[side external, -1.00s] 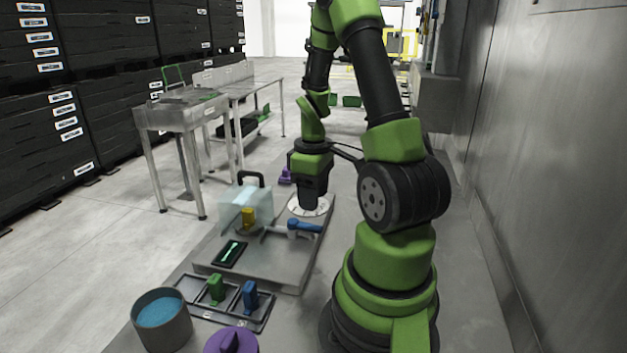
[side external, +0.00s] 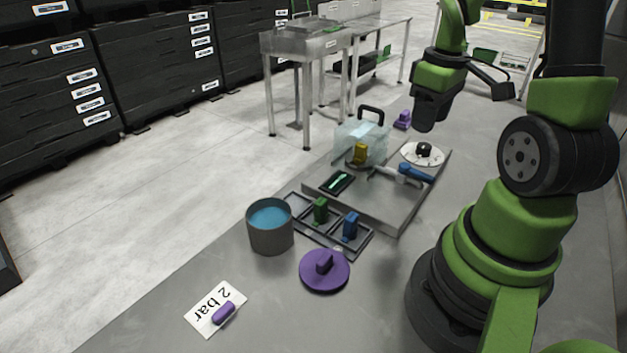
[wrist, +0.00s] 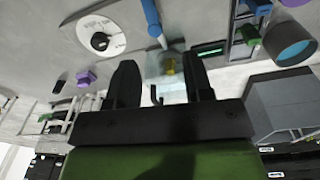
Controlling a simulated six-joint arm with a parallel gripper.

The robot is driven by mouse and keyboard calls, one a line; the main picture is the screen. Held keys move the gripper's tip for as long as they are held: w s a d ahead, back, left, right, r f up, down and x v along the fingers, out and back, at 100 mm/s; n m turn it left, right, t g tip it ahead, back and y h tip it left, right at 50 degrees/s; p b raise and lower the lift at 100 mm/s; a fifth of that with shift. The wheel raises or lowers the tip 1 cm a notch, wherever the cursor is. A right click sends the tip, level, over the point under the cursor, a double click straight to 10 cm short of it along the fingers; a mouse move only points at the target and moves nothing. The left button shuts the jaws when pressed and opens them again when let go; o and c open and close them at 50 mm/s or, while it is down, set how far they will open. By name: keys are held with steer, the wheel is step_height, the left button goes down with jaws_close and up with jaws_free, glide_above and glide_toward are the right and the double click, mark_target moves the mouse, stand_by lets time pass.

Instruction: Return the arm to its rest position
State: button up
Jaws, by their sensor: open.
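My gripper (side external: 424,122) hangs in the air near the white dial with the black knob (side external: 423,152), above the grey plate, and does not touch it. In the wrist view my gripper (wrist: 161,75) has its two dark fingers well apart with nothing held between them. The dial also shows in the wrist view (wrist: 88,32), up and left of the fingers. My arm is raised and bent above the bench.
The plate carries a blue-handled lever (side external: 414,172), a yellow part (side external: 360,153) by a clear cover (side external: 372,136), and a black-green display (side external: 338,182). Nearer are a cup of blue (side external: 270,235), a slotted tray (side external: 330,245), a purple lid (side external: 324,272) and a "2 bar" card (side external: 205,315).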

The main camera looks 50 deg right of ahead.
steer(key=w+a+r+m+t, duration=0.1)
steer(key=w+a+r+t, duration=0.2)
steer(key=a+r, duration=0.6)
steer(key=s+a+r+t+y, duration=0.1)
steer(key=s+a+r+t, duration=0.1)
steer(key=a, duration=0.3)
steer(key=s+a+r+m+t+y, duration=0.1)
steer(key=s+a+r, duration=0.1)
steer(key=a, duration=0.4)
steer(key=shift+s+a+r+t, duration=0.3)
steer(key=shift+s+r+t, duration=0.1)
steer(key=shift+s, duration=0.2)
stand_by(3.2)
steer(key=n+g+h, duration=0.2)
steer(key=g, duration=0.5)
glide_above(426, 175)
step_height(426, 175, down, 17)
step_height(426, 175, down, 9)
steer(key=shift+r, duration=0.1)
